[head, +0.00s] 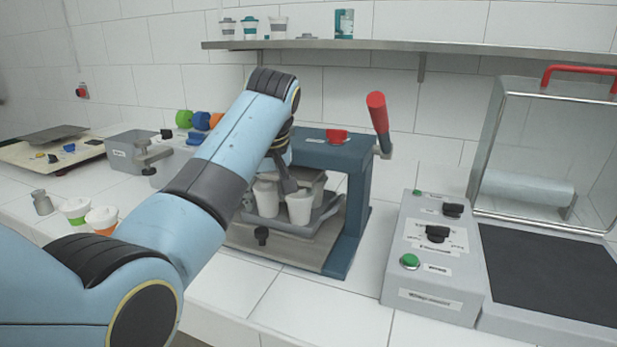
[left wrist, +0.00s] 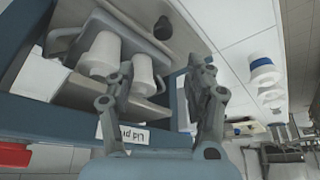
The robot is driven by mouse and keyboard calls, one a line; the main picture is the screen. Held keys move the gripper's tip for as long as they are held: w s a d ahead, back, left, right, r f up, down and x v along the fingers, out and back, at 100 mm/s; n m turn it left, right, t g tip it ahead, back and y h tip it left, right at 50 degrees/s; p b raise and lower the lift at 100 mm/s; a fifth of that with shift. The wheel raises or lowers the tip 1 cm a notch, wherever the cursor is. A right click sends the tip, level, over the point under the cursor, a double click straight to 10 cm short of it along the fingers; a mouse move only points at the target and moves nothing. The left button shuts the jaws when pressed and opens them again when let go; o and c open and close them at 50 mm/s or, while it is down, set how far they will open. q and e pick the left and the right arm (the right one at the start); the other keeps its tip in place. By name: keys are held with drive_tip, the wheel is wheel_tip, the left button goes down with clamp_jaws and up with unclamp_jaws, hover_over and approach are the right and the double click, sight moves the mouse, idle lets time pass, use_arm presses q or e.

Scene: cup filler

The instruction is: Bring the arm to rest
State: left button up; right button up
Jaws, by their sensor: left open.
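My left arm reaches in from the left in the head view. My left gripper (head: 288,180) points down at the blue lid press, partly hidden by the cups and my arm. In the left wrist view my left gripper (left wrist: 166,72) has its two fingers spread apart. Two white cups stand on the press's tray, the left cup (head: 266,199) and the right cup (head: 299,208). They also show in the left wrist view, one cup (left wrist: 100,54) beyond a finger and the other cup (left wrist: 143,76) close by the fingers. I cannot tell whether a finger touches it. My right gripper is not in view.
The lid press (head: 350,225) has a red-handled lever (head: 378,115) at its right. A grey control box (head: 433,255) and a clear-hooded machine (head: 545,150) stand right. A wall shelf (head: 440,46) runs above. Bare tile lies in front of the press.

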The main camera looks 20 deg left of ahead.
use_arm(q)
drive_tip(key=s+a+f+m, duration=0.15)
drive_tip(key=s+f, duration=0.35)
drive_tip(key=s, duration=0.5)
drive_tip(key=s+a+f+m, duration=0.1)
drive_tip(key=s+f+m, duration=0.3)
drive_tip(key=s, duration=0.5)
drive_tip(key=s+d+r+m+h, duration=0.15)
drive_tip(key=s+m, duration=0.25)
drive_tip(key=s, duration=1.5)
wheel_tip(320, 180, down, 31)
drive_tip(key=s+a+g+b, duration=0.1)
drive_tip(key=a+b, duration=0.2)
drive_tip(key=b, duration=0.3)
drive_tip(key=s+f+g+b, duration=0.1)
drive_tip(key=s+f+b, duration=0.3)
drive_tip(key=s+f, duration=1.5)
wheel_tip(320, 180, down, 3)
drive_tip(key=shift+s+a+n+g+h, duration=0.15)
drive_tip(key=shift+a+n+g+h, duration=0.2)
drive_tip(key=shift+n, duration=0.1)
drive_tip(key=shift+b, duration=0.3)
